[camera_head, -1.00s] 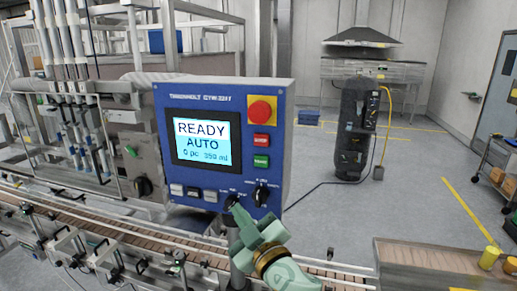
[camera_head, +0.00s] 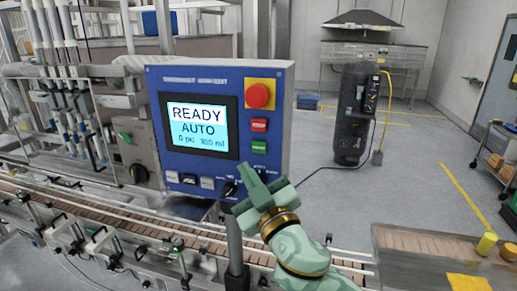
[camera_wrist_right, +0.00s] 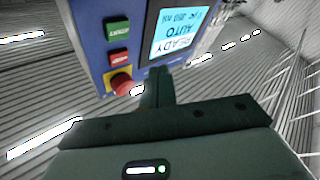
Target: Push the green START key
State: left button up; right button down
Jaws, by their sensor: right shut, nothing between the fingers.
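The green START key (camera_head: 259,147) is on the right side of the blue control panel (camera_head: 200,75), under a red key (camera_head: 259,125). It also shows in the right wrist view (camera_wrist_right: 117,28), at the upper left. My right gripper (camera_head: 249,167) is shut and empty, its tips pointing up just below the green key in the head view. In the right wrist view its shut fingers (camera_wrist_right: 157,86) stand beside the panel, apart from the key. The fingers partly hide a selector at the panel's lower right. My left gripper is not in view.
A red mushroom button (camera_head: 258,95) on a yellow plate sits above the keys. A black knob (camera_head: 229,188) is left of my gripper. The screen (camera_head: 199,127) reads READY AUTO. A conveyor (camera_head: 130,222) runs below the panel. Open floor lies to the right.

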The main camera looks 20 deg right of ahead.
aim_at(259, 147)
jog(key=w+d, duration=0.2)
jog(key=w, duration=0.1)
jog(key=w+d, duration=0.1)
jog(key=w, duration=0.1)
jog(key=shift+w+d+b, duration=0.2)
jog(key=shift+d+b, duration=0.15)
jog(key=shift+b, duration=0.05)
dwell(1.8)
jog(key=shift+w+d, duration=0.25)
jog(key=shift+w, duration=0.1)
